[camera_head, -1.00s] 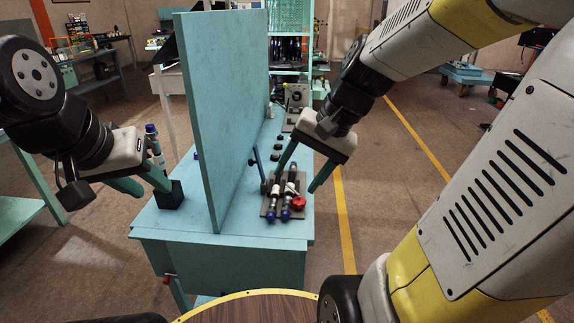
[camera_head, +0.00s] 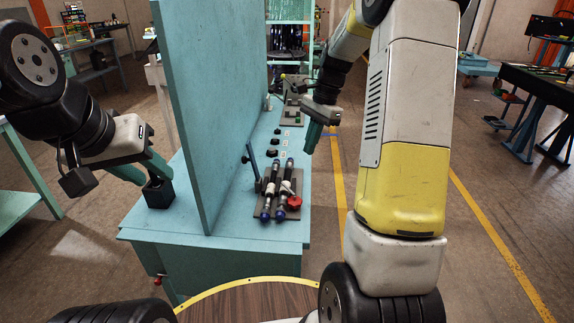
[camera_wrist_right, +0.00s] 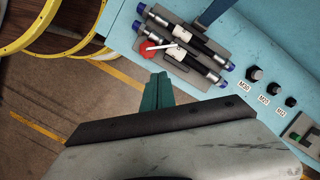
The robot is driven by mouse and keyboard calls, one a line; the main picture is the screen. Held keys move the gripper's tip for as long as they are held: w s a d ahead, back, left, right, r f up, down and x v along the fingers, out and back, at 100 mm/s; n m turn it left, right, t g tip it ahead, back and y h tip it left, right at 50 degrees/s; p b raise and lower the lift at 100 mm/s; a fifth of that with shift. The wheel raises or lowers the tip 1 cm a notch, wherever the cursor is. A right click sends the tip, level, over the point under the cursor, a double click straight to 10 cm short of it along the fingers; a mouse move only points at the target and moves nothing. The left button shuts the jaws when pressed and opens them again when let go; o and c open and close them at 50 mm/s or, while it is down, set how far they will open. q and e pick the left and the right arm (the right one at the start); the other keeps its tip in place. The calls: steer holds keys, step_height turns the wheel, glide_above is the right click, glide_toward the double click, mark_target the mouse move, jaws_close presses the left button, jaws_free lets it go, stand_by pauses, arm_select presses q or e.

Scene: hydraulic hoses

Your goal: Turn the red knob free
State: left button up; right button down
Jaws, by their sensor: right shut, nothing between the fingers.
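The red knob (camera_head: 294,203) sits at the right edge of a dark plate (camera_head: 269,218) on the teal bench. It also shows in the right wrist view (camera_wrist_right: 151,47), with a thin white bar beside it. Two dark hoses with blue ends (camera_head: 267,190) lie side by side on the plate, crossed by white clamp parts. My right gripper (camera_head: 311,150) is shut and empty, above the bench's right edge and apart from the knob. Its closed fingers (camera_wrist_right: 158,90) point towards the plate.
A tall teal panel (camera_head: 205,110) divides the bench. A dark lever (camera_head: 252,165) stands by the plate. Several black knobs with labels (camera_wrist_right: 255,74) line the bench behind it. The floor right of the bench is clear, with yellow lines.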

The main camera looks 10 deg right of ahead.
mark_target(294, 202)
steer(key=shift+m, duration=0.6)
steer(key=f, duration=0.4)
steer(key=w+f, duration=0.1)
steer(key=f, duration=0.2)
steer(key=w+f, duration=0.1)
steer(key=f, duration=0.3)
steer(key=shift+a+f, duration=0.3)
steer(key=shift+a, duration=0.05)
steer(key=a, duration=0.1)
steer(key=s+a, duration=0.1)
steer(key=a, duration=0.1)
steer(key=shift+s+f, duration=0.1)
steer(key=shift+f, duration=0.1)
steer(key=shift+s+a, duration=0.2)
steer(key=shift+a, duration=0.25)
